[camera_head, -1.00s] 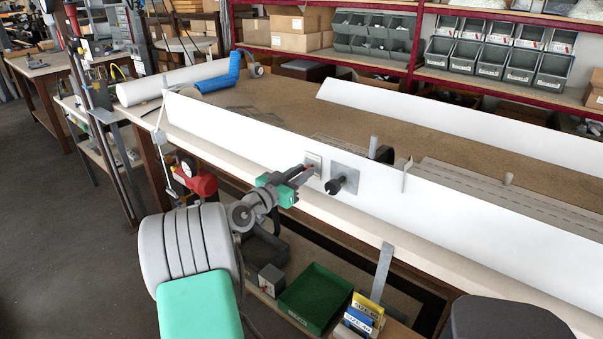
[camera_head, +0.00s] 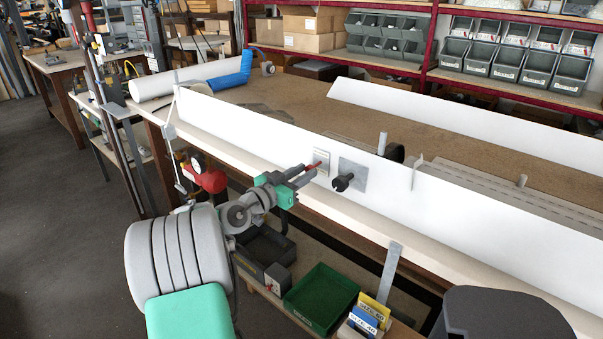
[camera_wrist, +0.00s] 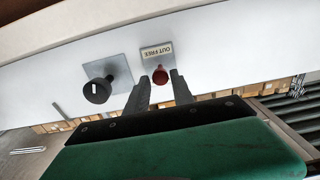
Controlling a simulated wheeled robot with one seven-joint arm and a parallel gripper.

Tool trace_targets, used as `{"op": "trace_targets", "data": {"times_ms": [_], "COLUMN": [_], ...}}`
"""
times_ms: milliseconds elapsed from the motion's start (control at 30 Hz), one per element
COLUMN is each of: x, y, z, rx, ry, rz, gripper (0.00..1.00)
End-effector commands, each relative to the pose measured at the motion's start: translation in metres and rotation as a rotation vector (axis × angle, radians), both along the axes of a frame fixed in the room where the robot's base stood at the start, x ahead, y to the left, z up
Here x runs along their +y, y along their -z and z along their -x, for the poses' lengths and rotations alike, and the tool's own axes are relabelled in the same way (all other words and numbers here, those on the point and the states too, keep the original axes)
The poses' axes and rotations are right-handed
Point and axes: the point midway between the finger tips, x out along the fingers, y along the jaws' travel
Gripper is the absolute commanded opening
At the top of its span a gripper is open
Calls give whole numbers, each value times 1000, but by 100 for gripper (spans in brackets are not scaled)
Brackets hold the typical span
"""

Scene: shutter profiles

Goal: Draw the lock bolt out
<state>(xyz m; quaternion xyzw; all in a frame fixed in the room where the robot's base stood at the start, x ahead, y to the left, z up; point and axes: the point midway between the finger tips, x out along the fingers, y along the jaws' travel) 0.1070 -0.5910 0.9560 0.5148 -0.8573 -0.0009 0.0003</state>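The lock bolt shows as a red knob (camera_head: 319,164) on a small pale plate (camera_head: 321,155) on the long white profile (camera_head: 450,205). In the wrist view the red knob (camera_wrist: 160,75) sits in front of the plate's "OUT FREE" label (camera_wrist: 157,51). My gripper (camera_head: 306,175) points at the plate from the near side. In the wrist view my gripper's dark fingers (camera_wrist: 161,80) stand apart, one on each side of the knob, with gaps visible. The knob is at the level of the fingertips; I cannot tell how deep it lies between them.
A black knob (camera_head: 343,183) on a grey square plate (camera_head: 352,176) is close beside the bolt; it also shows in the wrist view (camera_wrist: 97,91). A grey upright strip (camera_head: 390,270) and a green tray (camera_head: 321,298) are below the bench edge. A red gauge device (camera_head: 208,179) is left of my arm.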

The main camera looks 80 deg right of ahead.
Motion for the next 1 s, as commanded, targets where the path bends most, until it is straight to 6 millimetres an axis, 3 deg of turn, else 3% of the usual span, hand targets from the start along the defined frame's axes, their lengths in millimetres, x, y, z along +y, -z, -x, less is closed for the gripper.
{"op": "trace_targets", "data": {"times_ms": [167, 467, 800, 1000], "x": [0, 4, 59, 69], "y": [0, 0, 0, 0], "z": [0, -3, -33, -37], "rx": [0, -1, -1, -2], "ry": [-1, -3, -6, -1], "rz": [1, 2, 0, 1], "gripper": [44, 44, 44, 44]}}
